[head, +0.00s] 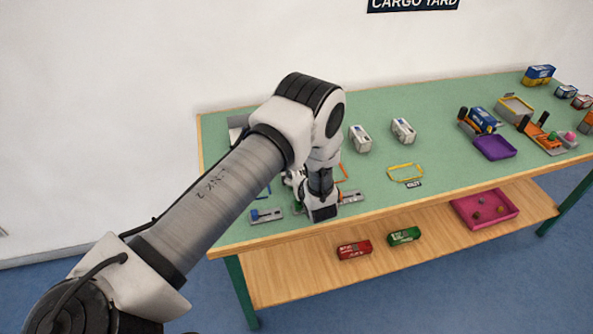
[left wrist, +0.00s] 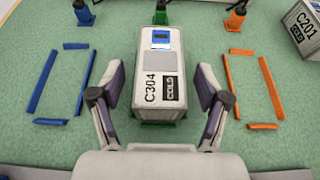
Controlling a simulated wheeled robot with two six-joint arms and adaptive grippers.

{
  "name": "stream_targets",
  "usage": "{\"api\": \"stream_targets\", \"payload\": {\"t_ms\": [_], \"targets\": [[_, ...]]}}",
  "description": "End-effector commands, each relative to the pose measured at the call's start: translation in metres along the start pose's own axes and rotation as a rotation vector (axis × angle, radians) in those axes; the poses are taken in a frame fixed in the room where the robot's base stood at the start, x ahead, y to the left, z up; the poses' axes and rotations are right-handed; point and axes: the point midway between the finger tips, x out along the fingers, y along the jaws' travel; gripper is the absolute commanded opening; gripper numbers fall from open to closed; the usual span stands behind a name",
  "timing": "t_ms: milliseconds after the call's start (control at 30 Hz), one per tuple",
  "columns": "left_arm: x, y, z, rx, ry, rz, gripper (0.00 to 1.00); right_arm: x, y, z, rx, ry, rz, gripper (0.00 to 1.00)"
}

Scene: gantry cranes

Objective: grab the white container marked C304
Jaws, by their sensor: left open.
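The white container marked C304 (left wrist: 158,72) stands on the green table top in the left wrist view, with a blue panel and a black-and-white COLD label on its top. My left gripper (left wrist: 160,82) is open, with one finger on each side of the container. Gaps show between the fingers and the container's sides. In the head view my left gripper (head: 318,203) is low over the table near its front edge. My own arm mostly hides the container there. My right gripper is in neither view.
In the left wrist view, blue bars (left wrist: 42,80) lie left of the container and orange bars (left wrist: 270,88) right. A green piece (left wrist: 160,17) stands behind it. A white container marked C201 (left wrist: 303,28) is at the upper right. Two white containers (head: 360,138) (head: 403,130) stand on the table.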

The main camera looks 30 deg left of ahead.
Motion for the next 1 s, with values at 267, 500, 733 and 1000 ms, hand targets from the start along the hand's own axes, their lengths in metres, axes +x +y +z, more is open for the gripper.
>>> {"api": "stream_targets", "payload": {"t_ms": [267, 500, 733, 1000], "targets": [[0.000, 0.000, 0.000, 0.000, 0.000, 0.000, 0.07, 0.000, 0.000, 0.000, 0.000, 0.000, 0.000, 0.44], [0.000, 0.000, 0.000, 0.000, 0.001, 0.001, 0.07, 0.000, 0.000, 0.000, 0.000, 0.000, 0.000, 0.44], [-0.004, 0.000, 0.011, -0.002, 0.000, 0.000, 0.07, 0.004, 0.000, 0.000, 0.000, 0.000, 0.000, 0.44], [-0.031, -0.006, 0.025, 0.003, 0.000, -0.004, 0.07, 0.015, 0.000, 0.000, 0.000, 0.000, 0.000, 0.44]]}}
